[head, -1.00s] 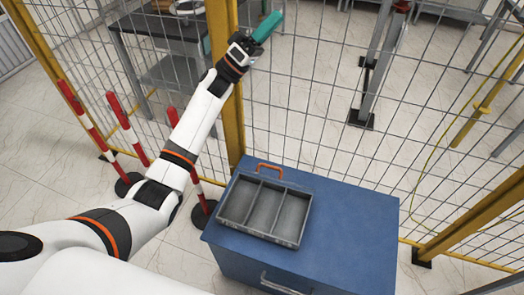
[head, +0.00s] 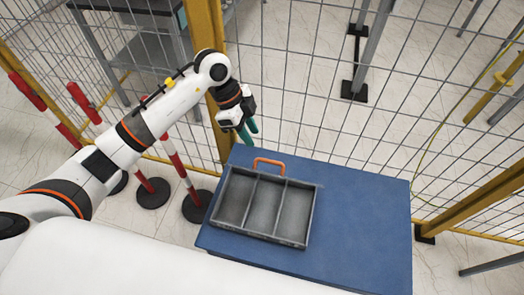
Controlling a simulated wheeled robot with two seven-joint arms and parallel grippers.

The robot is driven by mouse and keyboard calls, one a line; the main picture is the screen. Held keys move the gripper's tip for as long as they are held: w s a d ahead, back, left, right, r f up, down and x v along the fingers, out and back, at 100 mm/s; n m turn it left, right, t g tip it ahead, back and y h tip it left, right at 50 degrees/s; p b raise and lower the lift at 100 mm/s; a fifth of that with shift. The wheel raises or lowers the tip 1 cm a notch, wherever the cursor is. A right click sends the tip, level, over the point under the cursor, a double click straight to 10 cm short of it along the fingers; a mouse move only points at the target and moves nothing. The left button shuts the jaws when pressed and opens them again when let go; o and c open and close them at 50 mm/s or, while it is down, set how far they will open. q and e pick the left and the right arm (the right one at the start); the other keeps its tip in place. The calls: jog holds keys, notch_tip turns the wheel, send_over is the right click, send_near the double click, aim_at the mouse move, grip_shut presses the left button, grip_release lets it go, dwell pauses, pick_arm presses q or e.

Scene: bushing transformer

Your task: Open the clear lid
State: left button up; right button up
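A grey tray-like box (head: 306,232) with three compartments sits on the blue cabinet. An orange handle (head: 269,162) stands at its far edge. A clear lid cannot be made out over the compartments, which look empty. My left gripper (head: 248,132) hangs above and beyond the box's far left corner, with its green fingers pointing down. The two fingers look a little apart, with nothing between them. It is apart from the handle, to its left. My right gripper is not in view.
The blue cabinet (head: 362,225) has free top surface to the right of the box. A wire mesh fence with yellow posts (head: 208,40) stands behind it. Red and white posts (head: 180,165) stand on the floor at left.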

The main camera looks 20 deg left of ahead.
aim_at(266, 160)
pick_arm(q)
jog(key=p+x, duration=0.1)
jog(key=x, duration=0.8)
jog(key=shift+d+f, duration=0.1)
jog(key=shift+f, duration=0.2)
jog(key=shift+c, duration=0.4)
grip_shut()
